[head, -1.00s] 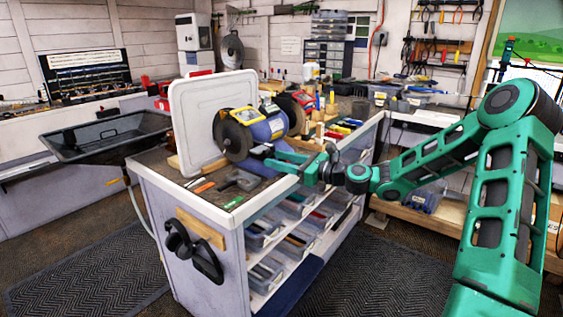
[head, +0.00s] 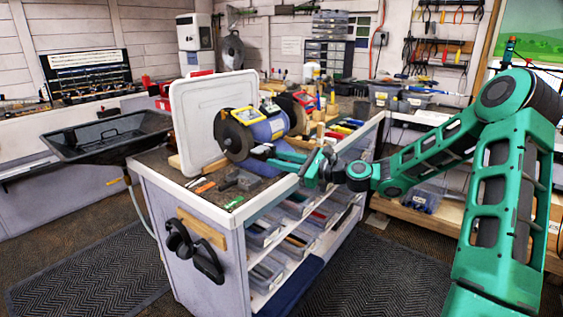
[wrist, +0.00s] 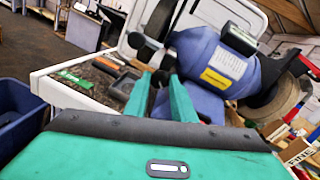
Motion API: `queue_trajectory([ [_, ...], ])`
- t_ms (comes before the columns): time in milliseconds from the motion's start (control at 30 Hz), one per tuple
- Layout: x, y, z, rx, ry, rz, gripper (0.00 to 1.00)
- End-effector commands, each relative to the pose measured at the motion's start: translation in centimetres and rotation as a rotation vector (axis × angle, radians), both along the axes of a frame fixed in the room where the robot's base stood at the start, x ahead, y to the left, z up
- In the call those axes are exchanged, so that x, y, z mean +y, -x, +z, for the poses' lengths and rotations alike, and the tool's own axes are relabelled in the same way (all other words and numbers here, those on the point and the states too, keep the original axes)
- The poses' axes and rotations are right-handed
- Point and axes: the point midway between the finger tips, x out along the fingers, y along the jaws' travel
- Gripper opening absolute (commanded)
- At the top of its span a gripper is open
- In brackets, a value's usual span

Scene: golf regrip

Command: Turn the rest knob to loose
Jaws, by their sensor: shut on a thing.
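The bench grinder, with a blue motor body (head: 270,130) and a dark wheel at its left end, stands on the bench top. It also shows in the wrist view (wrist: 215,62). My gripper (head: 270,156) reaches in from the right, low against the grinder's near side. In the wrist view its two green fingers (wrist: 166,84) close around a small dark knob (wrist: 164,74) below the left end of the motor. The fingers hide most of the knob, and I cannot read whether it is tight or loose.
A white upright panel (head: 186,106) stands left of the grinder. Small hand tools (head: 222,182) lie at the bench's near edge. Bins (head: 262,235) fill the shelves below. A black tray (head: 105,135) stands at the left. The floor in front is clear.

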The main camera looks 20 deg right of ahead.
Motion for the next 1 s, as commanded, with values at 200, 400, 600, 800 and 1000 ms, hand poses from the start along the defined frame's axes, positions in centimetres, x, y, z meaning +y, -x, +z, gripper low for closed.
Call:
queue_trajectory([
  [200,-0.2,-0.1,0.0,0.000,0.000,-0.004,0.41],
  [400,-0.2,0.0,0.0,0.000,-0.001,-0.003,0.41],
  [600,-1.3,1.1,0.0,0.001,-0.001,-0.005,0.41],
  [800,-3.9,3.8,0.1,0.002,-0.001,-0.007,0.41],
  [1000,-6.2,6.1,0.2,0.002,-0.001,-0.007,0.41],
])
